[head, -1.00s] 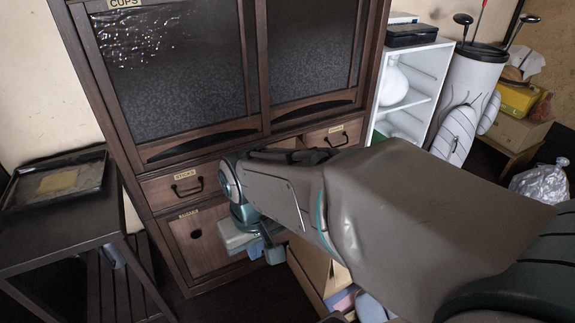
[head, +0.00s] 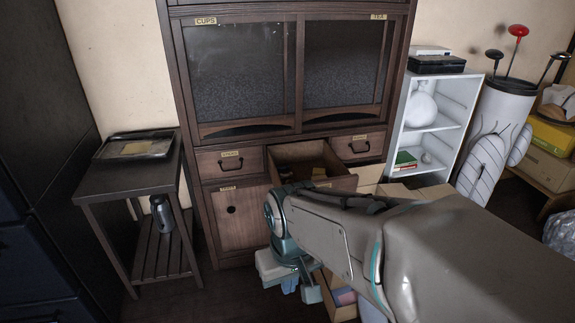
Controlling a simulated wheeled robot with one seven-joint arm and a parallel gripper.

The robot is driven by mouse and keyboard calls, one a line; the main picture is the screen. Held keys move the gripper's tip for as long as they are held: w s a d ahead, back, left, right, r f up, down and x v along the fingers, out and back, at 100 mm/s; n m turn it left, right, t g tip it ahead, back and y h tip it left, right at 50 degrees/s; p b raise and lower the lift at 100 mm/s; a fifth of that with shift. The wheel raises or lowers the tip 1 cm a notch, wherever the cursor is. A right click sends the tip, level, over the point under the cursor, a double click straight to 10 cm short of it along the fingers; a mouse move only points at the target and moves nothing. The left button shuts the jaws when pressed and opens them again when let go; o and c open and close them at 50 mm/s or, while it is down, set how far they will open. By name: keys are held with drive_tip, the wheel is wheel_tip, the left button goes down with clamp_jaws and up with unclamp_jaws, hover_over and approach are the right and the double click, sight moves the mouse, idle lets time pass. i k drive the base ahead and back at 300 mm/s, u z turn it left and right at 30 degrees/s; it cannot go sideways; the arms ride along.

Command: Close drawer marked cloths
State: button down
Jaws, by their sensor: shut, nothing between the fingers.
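A dark wooden cabinet (head: 183,100) stands ahead with small labelled drawers below its two doors. The middle drawer (head: 335,184) of the upper row is pulled out, and I see partly into it; a small dark thing lies inside. Its front is mostly hidden behind my arm, and I cannot read a cloths label. The drawers on its left (head: 228,164) and right (head: 358,147) are closed. My gripper (head: 300,286) hangs below and in front of the open drawer, shut and empty, partly hidden by my wrist.
An open box or drawer with coloured things (head: 342,297) is low beside my gripper, partly hidden by my arm. A black side table (head: 100,180) with a tray stands left. A white shelf (head: 440,110) and a white golf bag (head: 497,115) stand right.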

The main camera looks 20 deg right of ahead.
sight(302, 157)
drive_tip(key=u, duration=0.9)
drive_tip(key=i, duration=0.85)
drive_tip(key=z, duration=1.3)
